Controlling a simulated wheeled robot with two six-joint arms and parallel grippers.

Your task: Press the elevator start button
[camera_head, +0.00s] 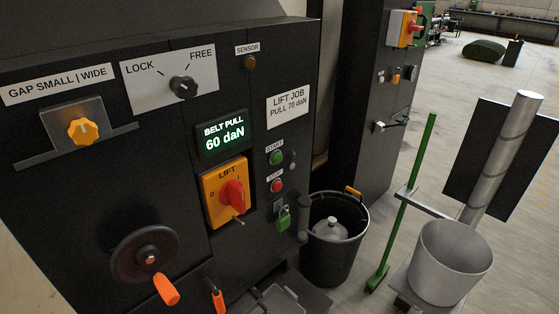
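A green round button (277,157) under a START label sits on the dark control panel (120,195). A red round button (277,185) is below it, under a label too small to read surely. A small grey knob is just right of the green button. The orange LIFT switch plate (211,190) with a red rotary handle (233,195) is to the left of the buttons. Neither of my grippers is in view, and nothing covers the green button.
The panel also carries a green display (222,139) reading "BELT PULL 60 daN", a LOCK/FREE knob (183,87), a yellow gap knob (83,131), a handwheel (145,254) and a green padlock (283,217). A black bucket (333,265) stands right of the panel, a grey bucket (449,262) further right.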

